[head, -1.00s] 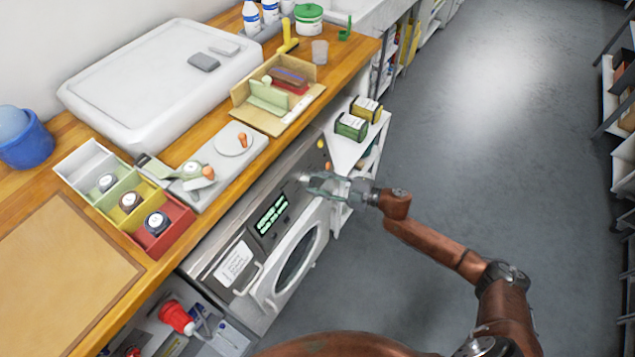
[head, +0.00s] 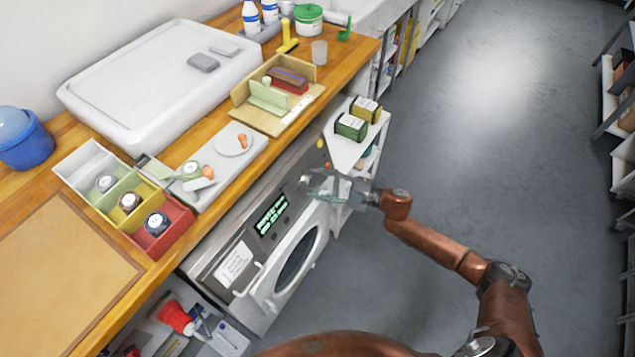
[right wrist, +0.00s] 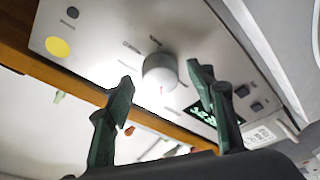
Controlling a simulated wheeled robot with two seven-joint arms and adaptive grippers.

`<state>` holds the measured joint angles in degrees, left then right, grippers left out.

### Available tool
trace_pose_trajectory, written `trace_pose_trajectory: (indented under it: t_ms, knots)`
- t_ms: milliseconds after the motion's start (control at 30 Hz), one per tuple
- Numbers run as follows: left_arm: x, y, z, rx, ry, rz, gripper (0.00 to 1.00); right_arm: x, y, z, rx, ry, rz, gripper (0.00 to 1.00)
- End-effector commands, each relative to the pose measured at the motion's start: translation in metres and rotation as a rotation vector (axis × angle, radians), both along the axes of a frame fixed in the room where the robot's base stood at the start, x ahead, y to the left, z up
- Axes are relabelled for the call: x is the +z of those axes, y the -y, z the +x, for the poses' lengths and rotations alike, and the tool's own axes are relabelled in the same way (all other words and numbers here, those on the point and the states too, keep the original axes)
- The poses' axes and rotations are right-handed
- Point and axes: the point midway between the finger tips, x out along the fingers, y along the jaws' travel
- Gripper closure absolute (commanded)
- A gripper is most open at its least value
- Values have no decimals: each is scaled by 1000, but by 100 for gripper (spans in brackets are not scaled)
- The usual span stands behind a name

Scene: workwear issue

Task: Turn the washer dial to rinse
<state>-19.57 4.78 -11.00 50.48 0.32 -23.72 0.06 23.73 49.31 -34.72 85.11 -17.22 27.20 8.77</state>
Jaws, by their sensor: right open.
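The washer (head: 290,240) stands under the wooden counter, with a lit green display (head: 270,214) on its sloped panel. Labels sit around the dial, too blurred to read. My right gripper (head: 316,186) is at the panel, to the right of the display. In the right wrist view the right gripper (right wrist: 163,87) is open, its fingers on either side of the dial in the picture; contact cannot be told. My left gripper is out of view.
The washer's round door (head: 296,262) is below the panel. A white shelf unit (head: 345,150) with green and yellow boxes stands just beyond the washer. The counter holds a tricolour bin (head: 176,246) and a grey tray (head: 222,170). Grey floor at right is clear.

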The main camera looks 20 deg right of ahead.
Motion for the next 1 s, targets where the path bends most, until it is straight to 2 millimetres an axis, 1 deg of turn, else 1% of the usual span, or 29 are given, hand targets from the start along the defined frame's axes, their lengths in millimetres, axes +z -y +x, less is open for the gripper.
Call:
trace_pose_trajectory:
  t_ms: [167,400,533,700,1000]
  knots:
    - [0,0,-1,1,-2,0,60,0,21,-17,-3,-3,-4,50]
    - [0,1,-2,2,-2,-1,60,5,60,-49,-2,-3,-3,50]
    - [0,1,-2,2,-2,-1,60,7,77,-62,-3,-3,-1,50]
    - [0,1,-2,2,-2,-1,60,9,88,-72,-1,-1,-2,50]
    - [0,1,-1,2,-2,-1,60,10,90,-73,-1,0,0,50]
